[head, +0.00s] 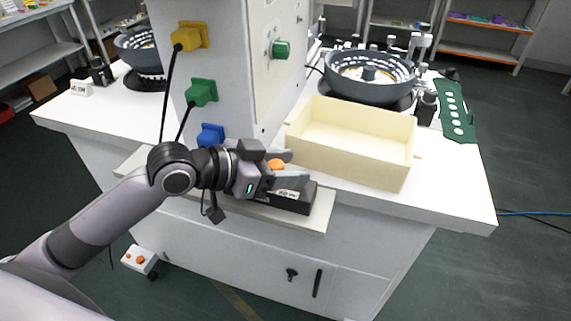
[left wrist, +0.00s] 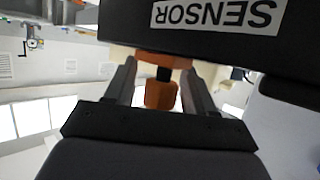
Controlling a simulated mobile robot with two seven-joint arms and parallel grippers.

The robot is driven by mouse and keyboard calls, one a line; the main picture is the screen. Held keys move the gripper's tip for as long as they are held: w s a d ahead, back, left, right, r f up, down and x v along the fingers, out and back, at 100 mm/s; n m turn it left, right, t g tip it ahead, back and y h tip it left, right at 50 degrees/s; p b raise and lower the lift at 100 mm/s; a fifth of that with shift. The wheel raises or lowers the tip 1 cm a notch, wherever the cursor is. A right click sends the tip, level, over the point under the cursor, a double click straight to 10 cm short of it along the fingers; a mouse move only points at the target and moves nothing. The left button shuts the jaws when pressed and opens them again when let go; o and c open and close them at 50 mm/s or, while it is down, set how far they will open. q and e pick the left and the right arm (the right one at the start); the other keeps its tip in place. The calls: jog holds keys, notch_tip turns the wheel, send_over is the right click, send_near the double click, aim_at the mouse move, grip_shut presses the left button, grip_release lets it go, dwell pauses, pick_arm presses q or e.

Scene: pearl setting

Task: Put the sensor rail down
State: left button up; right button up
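The sensor rail is a black bar (head: 290,199) with a white label. It is at the front ledge of the white machine in the head view; whether it rests fully on the ledge is hard to tell. In the left wrist view the black bar (left wrist: 210,35) with its "SENSOR" label spans the top. Its orange knob (left wrist: 161,94) sits between the fingers of my left gripper (left wrist: 160,85), with a narrow gap showing beside the knob. The orange part also shows between the fingers in the head view (head: 276,165). My left gripper (head: 287,168) looks open around it. My right gripper is not in view.
A cream open bin (head: 352,165) stands empty on the white worktop just behind the rail. A grey round bowl feeder (head: 370,82) is behind it. Yellow, green and blue connectors (head: 201,92) with cables are on the column to the left. The worktop's right front is clear.

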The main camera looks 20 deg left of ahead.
pick_arm(q)
jog(key=shift+r, duration=0.15)
jog(key=v, duration=1.2)
jog(key=shift+b, duration=0.45)
dwell(0.4)
